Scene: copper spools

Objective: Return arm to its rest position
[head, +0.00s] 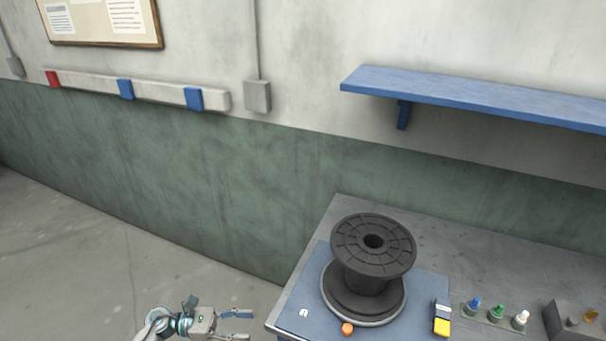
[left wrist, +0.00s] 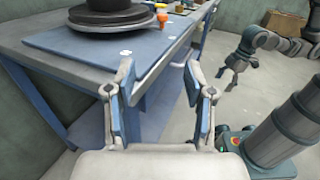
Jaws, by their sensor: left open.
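My left gripper (head: 244,325) is at the bottom of the head view, left of the workbench. Its fingers are apart with nothing between them; they also show in the left wrist view (left wrist: 160,78), with the bench edge beyond them. A black spool (head: 350,252) stands upright on a round grey plate (head: 398,308) on the blue mat (head: 310,285). The gripper is clear of the spool. In the left wrist view, another arm's gripper (left wrist: 227,77) hangs at the right over the floor; it is too small to tell its opening.
A blue shelf (head: 480,92) is on the wall. Floor left of the bench is clear.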

